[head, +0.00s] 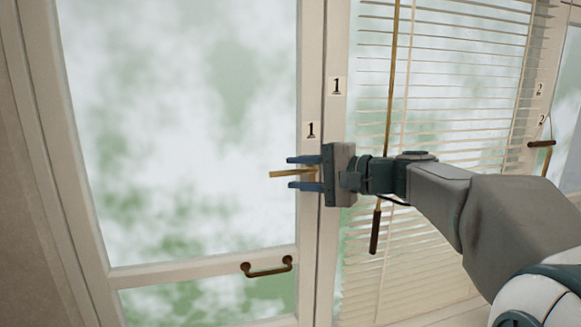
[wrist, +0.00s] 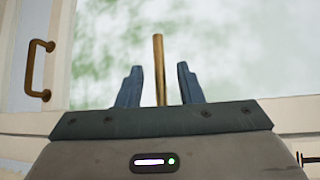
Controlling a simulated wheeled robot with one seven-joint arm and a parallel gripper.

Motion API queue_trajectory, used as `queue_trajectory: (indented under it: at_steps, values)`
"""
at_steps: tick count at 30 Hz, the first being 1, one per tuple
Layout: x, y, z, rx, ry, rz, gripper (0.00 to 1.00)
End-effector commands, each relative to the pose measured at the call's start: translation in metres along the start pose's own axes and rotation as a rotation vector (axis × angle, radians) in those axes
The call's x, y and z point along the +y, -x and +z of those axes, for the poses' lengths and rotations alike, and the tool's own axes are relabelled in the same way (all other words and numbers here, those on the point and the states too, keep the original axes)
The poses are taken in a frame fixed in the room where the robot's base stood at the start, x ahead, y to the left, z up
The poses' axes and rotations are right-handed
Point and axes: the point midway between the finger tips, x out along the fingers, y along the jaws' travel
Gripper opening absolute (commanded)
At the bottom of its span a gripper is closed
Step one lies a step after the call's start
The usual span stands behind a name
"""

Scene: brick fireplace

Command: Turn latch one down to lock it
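Latch one is a brass bar (head: 279,174) that sticks out to the left, roughly level, from the window frame just below a label "1" (head: 311,130). Its base is hidden behind my gripper. My gripper (head: 290,172) is at the latch, with one blue finger above the bar and one below. In the wrist view the bar (wrist: 159,70) stands between the two fingers (wrist: 160,84), with a visible gap on each side. The fingers are open and not closed on it.
A brown pull handle (head: 267,268) sits low on the left window sash and also shows in the wrist view (wrist: 38,70). Blinds (head: 450,90) with a hanging wand (head: 376,230) cover the right window behind my arm. Another latch (head: 541,144) is at the far right, by label "2".

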Motion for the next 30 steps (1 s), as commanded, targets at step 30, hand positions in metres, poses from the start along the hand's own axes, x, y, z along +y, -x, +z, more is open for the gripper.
queue_trajectory:
  at_steps: [30]
  values:
    - [0.0,-0.021,-0.01,0.019,0.013,0.013,0.0]
